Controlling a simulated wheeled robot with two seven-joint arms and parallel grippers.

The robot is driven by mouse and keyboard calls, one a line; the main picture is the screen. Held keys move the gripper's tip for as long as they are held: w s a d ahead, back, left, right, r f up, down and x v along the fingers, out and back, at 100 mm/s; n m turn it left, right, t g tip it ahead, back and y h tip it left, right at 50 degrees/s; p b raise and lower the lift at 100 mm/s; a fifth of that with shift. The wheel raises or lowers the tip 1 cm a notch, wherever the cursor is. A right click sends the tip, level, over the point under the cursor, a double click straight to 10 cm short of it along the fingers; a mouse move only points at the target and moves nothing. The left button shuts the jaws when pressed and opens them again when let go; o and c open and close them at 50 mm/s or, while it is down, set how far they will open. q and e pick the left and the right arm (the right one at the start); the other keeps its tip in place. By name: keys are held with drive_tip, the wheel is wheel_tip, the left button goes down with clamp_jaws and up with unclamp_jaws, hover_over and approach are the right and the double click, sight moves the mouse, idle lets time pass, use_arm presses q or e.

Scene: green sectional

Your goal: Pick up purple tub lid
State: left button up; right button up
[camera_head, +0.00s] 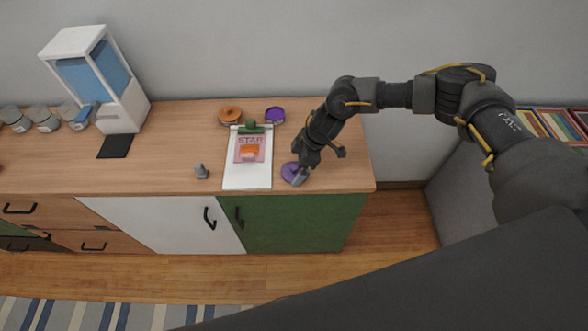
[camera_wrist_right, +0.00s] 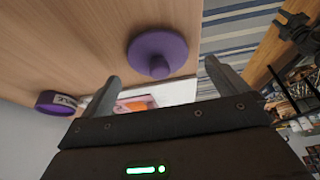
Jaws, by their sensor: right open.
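The purple tub lid (camera_head: 287,170) lies on the wooden cabinet top near its front edge, partly hidden by my right gripper (camera_head: 299,173) in the head view. In the right wrist view the lid (camera_wrist_right: 157,46) is a round purple disc with a knob in its middle. The two fingers of my right gripper (camera_wrist_right: 162,75) are spread apart, with nothing between them; the lid shows just beyond the tips, roughly midway. A purple tub (camera_head: 275,115) stands at the back of the cabinet top. My left gripper is not in view.
A white clipboard (camera_head: 247,178) with a pink card lies left of the lid. An orange tub (camera_head: 230,115) stands behind it. A small grey object (camera_head: 201,171) lies further left. A white and blue dispenser (camera_head: 95,78) and several jars stand at the far left.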

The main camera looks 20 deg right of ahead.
drive_tip(key=shift+x, duration=1.3)
drive_tip(key=c, duration=1.1)
drive_tip(key=shift+o, duration=0.2)
drive_tip(key=shift+w+r, duration=0.1)
drive_tip(key=shift+r, duration=0.05)
